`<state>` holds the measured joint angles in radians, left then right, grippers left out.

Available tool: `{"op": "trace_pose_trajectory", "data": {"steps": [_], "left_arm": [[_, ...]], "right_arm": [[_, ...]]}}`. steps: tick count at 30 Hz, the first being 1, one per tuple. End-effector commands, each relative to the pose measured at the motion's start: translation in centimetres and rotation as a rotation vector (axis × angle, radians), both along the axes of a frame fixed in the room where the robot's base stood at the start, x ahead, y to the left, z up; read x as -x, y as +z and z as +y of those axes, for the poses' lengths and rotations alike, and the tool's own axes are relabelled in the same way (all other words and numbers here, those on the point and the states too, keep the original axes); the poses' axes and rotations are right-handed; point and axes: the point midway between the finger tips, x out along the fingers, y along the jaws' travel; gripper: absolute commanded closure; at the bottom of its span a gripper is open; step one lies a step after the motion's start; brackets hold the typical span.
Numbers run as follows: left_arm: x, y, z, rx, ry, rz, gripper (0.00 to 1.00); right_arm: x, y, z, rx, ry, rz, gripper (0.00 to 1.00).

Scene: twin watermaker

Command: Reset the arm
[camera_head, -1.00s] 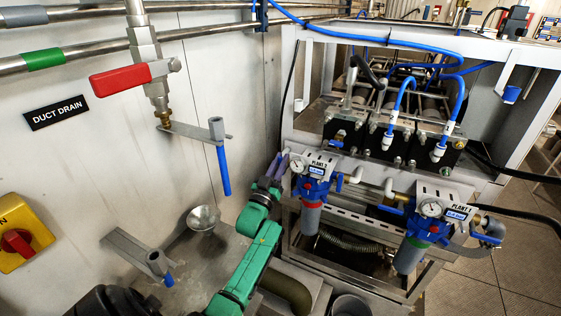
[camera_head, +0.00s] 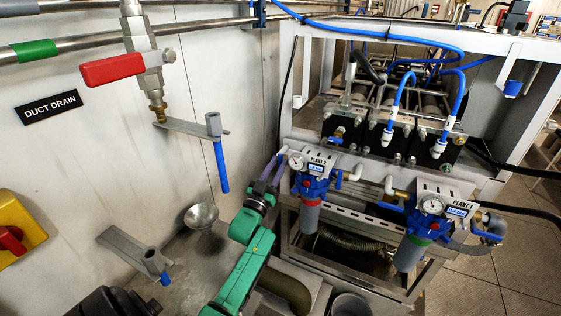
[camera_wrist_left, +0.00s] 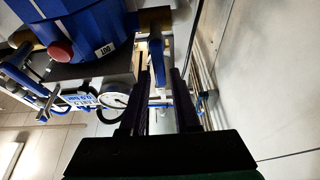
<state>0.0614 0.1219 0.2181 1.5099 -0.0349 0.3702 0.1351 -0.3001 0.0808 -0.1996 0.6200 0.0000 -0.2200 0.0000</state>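My left arm (camera_head: 240,275), with green links, reaches up from the bottom of the head view. Its left gripper (camera_head: 276,158) is beside the Plant 2 filter unit (camera_head: 312,186), at its left. In the left wrist view the two dark fingers (camera_wrist_left: 160,72) stand apart with a gap between them. Nothing is clearly gripped. A pressure gauge (camera_wrist_left: 113,99) and a blue housing with a red button (camera_wrist_left: 62,52) show left of the fingers. A blue part (camera_wrist_left: 156,50) shows beyond the gap. Whether a finger touches the unit, I cannot tell. My right gripper is not in view.
The Plant 1 filter unit (camera_head: 428,225) hangs at the right of the metal frame (camera_head: 310,142). On the left wall are a red-handled valve (camera_head: 112,69), a bracket with a blue tube (camera_head: 221,166) and a yellow switch box (camera_head: 22,218).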

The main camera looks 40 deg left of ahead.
Motion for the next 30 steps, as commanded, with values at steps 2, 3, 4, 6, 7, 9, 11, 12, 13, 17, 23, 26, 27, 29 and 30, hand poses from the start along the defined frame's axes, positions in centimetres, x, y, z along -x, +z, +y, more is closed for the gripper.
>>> {"op": "trace_pose_trajectory", "data": {"steps": [2, 3, 4, 6, 7, 9, 11, 12, 13, 17, 23, 26, 27, 29, 30], "left_arm": [[1.7, -1.3, -0.3, 0.001, 0.0, 0.003, 0.7], [2.5, -1.5, -0.5, 0.001, 0.0, 0.003, 0.7], [3.0, -1.8, -0.6, -0.001, 0.0, 0.004, 0.7], [3.9, -2.0, -0.7, -0.001, -0.001, 0.002, 0.7], [4.2, -2.1, -0.8, -0.001, 0.0, 0.002, 0.7], [4.6, -2.1, -0.8, -0.001, 0.0, 0.001, 0.7], [4.6, -2.0, -0.8, -0.001, 0.0, 0.0, 0.7], [4.6, -2.0, -0.8, -0.001, -0.001, 0.0, 0.7], [4.6, -2.0, -0.8, -0.001, -0.001, 0.0, 0.7], [4.6, -2.0, -0.8, -0.001, -0.001, 0.001, 0.7], [4.5, -2.0, -0.8, -0.001, -0.001, 0.001, 0.7], [4.5, -1.3, -0.8, -0.001, -0.001, 0.0, 0.7], [4.5, -0.6, -0.8, -0.001, -0.001, 0.0, 0.7], [4.5, 0.7, -0.8, -0.001, -0.001, 0.0, 0.7], [4.5, 1.4, -0.8, -0.001, -0.001, 0.0, 0.7]], "right_arm": [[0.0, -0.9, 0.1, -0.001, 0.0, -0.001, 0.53], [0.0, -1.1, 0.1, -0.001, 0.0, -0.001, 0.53], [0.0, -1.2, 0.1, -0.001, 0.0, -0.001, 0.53], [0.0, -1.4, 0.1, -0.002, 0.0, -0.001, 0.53], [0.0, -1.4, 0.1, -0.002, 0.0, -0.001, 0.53], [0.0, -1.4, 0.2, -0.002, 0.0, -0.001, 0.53], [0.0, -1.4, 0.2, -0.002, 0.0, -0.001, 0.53], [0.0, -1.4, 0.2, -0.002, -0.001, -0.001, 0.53], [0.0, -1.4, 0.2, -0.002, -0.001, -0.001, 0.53], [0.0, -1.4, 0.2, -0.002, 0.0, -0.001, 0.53], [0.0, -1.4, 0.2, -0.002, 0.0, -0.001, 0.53], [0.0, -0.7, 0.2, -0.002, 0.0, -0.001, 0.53], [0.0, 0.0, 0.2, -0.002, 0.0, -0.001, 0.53], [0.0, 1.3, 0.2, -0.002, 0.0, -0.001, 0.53], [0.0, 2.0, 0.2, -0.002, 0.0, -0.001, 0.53]]}}
